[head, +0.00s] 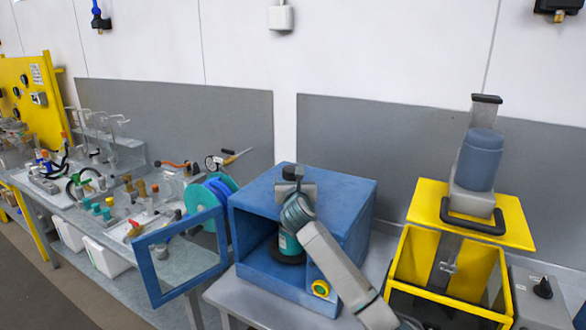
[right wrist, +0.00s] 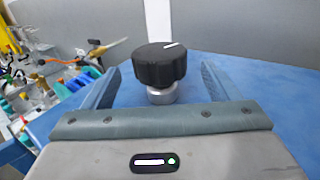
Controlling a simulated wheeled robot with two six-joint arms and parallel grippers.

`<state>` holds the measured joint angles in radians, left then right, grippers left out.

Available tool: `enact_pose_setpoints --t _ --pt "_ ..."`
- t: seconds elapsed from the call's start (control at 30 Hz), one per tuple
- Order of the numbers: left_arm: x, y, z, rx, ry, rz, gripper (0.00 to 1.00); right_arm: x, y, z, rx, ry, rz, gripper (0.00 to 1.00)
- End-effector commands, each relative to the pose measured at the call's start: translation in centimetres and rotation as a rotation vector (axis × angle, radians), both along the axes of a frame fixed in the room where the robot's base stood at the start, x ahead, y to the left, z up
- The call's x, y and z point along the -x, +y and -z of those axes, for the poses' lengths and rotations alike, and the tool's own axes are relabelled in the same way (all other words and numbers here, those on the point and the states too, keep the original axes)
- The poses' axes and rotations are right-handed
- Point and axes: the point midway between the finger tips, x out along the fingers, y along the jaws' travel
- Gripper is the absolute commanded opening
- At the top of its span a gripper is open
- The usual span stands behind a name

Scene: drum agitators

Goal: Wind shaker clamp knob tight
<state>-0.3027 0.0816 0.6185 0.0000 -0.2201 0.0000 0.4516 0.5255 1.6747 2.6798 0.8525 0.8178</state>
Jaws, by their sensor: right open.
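The blue shaker cabinet (head: 345,200) stands on the bench in the middle of the head view. Its black clamp knob (head: 292,172) sits on top, partly hidden by my right gripper (head: 295,188). In the right wrist view the ribbed black knob (right wrist: 161,65) has a white line on its top and sits on a short silver stem (right wrist: 161,95). My right gripper is open, with one finger on each side of the knob and visible gaps between. A teal can (head: 290,243) stands inside the cabinet, partly covered by my arm. My left gripper is not in view.
The cabinet's framed door (head: 153,270) hangs open to the left. A yellow machine (head: 425,205) with a grey-blue drum (head: 480,160) stands at right, beside a grey control box (head: 545,300). Glassware and fittings crowd the left bench. Grey panels stand behind.

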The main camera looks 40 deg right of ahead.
Motion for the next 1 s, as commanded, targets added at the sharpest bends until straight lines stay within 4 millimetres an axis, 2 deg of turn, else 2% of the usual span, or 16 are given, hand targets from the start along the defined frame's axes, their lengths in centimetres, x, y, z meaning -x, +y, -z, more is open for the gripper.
enact_pose_setpoints --t 0.1,0.3,0.7,0.77,0.93,1.0 --pt "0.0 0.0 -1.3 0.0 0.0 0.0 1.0 -1.6 -1.2 -0.4 -0.001 0.001 0.001 0.81" --pt "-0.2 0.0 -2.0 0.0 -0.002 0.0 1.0 -3.3 -2.4 -0.2 0.001 -0.001 0.001 0.81" --pt "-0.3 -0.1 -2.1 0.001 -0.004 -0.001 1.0 -3.9 -2.8 0.0 0.001 0.0 -0.001 0.81" --pt "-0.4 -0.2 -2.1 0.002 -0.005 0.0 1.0 -3.9 -2.8 0.0 0.001 0.0 -0.001 0.71" --pt "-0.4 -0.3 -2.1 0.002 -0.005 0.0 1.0 -3.8 -2.8 0.0 0.001 0.0 -0.001 0.38" --pt "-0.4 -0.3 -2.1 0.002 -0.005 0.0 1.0 -3.8 -2.8 0.0 0.001 0.0 -0.001 0.37"
